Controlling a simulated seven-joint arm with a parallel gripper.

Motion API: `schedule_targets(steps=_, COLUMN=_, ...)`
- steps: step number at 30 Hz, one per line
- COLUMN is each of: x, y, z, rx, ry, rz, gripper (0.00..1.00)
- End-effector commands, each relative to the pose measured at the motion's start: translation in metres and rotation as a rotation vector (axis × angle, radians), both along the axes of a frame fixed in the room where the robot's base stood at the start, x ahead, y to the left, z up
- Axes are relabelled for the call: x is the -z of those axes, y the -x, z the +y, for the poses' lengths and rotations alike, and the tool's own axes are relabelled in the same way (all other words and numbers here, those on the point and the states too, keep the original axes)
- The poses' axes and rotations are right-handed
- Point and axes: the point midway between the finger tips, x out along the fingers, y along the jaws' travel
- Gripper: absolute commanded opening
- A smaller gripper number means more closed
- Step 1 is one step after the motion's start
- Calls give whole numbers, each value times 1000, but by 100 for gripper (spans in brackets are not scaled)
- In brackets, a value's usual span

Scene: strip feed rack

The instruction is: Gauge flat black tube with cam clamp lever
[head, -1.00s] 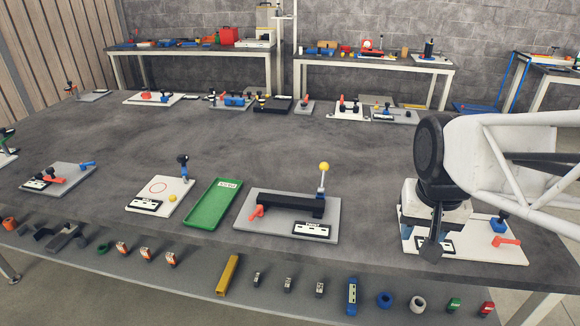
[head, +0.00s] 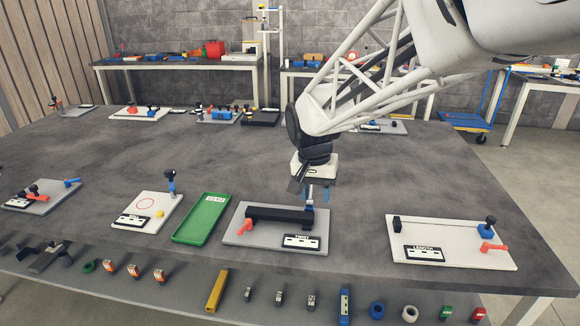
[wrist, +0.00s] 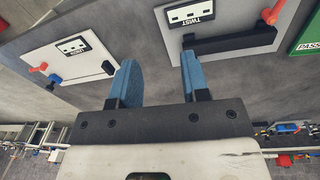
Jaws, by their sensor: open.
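The flat black tube (head: 275,213) lies on the grey "TWIST" plate (head: 260,237), along its back part. It also shows in the wrist view (wrist: 235,42), lying across the plate marked "TWIST". A red pointer handle (head: 244,227) sits at the tube's left end. The blue base of the clamp (head: 309,208) shows at the tube's right end; the lever and its yellow ball are hidden behind my gripper. My gripper (head: 318,195) is open, pointing down above that right end. Its blue fingers (wrist: 158,78) are wide apart with nothing seen between them.
Right of the plate is a white "LENGTH" plate (head: 450,241) with a blue-based knob (head: 487,228) and red handle. A green tray (head: 203,217) and another white plate (head: 150,212) stand left. Several small parts, including a yellow bar (head: 217,291), line the front shelf.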

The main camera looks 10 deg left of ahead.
Motion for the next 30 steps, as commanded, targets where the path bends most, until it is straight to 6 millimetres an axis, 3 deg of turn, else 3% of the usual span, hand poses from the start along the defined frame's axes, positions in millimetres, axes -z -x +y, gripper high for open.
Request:
schedule_targets(steps=9, x=35, y=-37, z=77, rx=16, ry=35, rz=29, gripper=42)
schedule_targets(steps=21, x=89, y=-66, z=178, rx=43, ry=87, rz=53, gripper=42)
schedule_targets(steps=27, x=111, y=-71, z=216, rx=53, ry=107, rz=57, gripper=42)
schedule_targets(steps=30, x=117, y=-72, z=226, rx=55, ry=113, rz=58, gripper=42)
